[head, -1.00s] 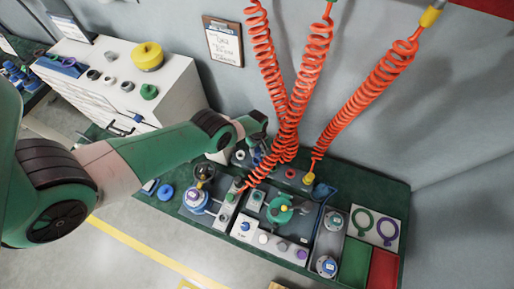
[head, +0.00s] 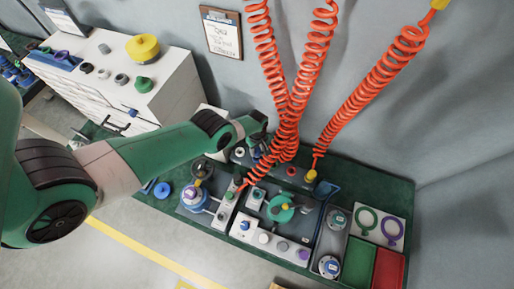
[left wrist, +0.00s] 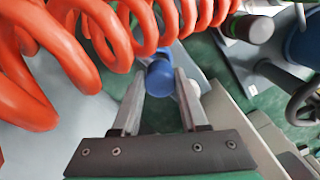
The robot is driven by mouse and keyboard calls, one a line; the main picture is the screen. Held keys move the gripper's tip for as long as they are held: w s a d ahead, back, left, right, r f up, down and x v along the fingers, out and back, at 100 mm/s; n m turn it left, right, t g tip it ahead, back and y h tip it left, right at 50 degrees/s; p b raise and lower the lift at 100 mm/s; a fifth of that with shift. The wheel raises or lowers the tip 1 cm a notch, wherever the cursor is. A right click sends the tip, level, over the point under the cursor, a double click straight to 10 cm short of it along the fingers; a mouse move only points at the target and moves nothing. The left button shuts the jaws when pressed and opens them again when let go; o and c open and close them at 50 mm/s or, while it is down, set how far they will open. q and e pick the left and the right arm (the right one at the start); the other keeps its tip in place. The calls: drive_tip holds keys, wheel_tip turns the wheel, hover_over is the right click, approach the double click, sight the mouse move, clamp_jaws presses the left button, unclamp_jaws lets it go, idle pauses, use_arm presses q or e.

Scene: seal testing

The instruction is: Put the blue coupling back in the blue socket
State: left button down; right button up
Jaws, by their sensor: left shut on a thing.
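My left gripper (left wrist: 162,85) is shut on the blue coupling (left wrist: 159,77), a short blue cylinder between the fingertips in the left wrist view. In the head view the left gripper (head: 257,146) is over the back of the bench, behind the orange coiled hoses, and it largely hides the coupling. I cannot pick out the blue socket for certain; the wrist view shows a grey block and blue parts close to the coupling, but not whether the coupling touches or sits in anything. My right gripper is in neither current view.
Orange coiled hoses (head: 287,95) hang close to the gripper and cross the left wrist view (left wrist: 105,35). A yellow coupling (head: 311,175) hangs on the right hose. A green round fixture (head: 281,208) and a blue-and-white valve unit (head: 194,196) stand in front. Red (head: 388,270) and green trays lie at right.

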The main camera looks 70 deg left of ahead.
use_arm(q)
drive_tip(key=shift+f+b, duration=1.45)
drive_tip(key=shift+f, duration=0.05)
drive_tip(key=shift+c, duration=1.8)
unclamp_jaws()
drive_tip(key=shift+r, duration=0.1)
wheel_tip(320, 180, up, 12)
drive_tip(key=p, duration=1.2)
drive_tip(key=shift+f, duration=0.2)
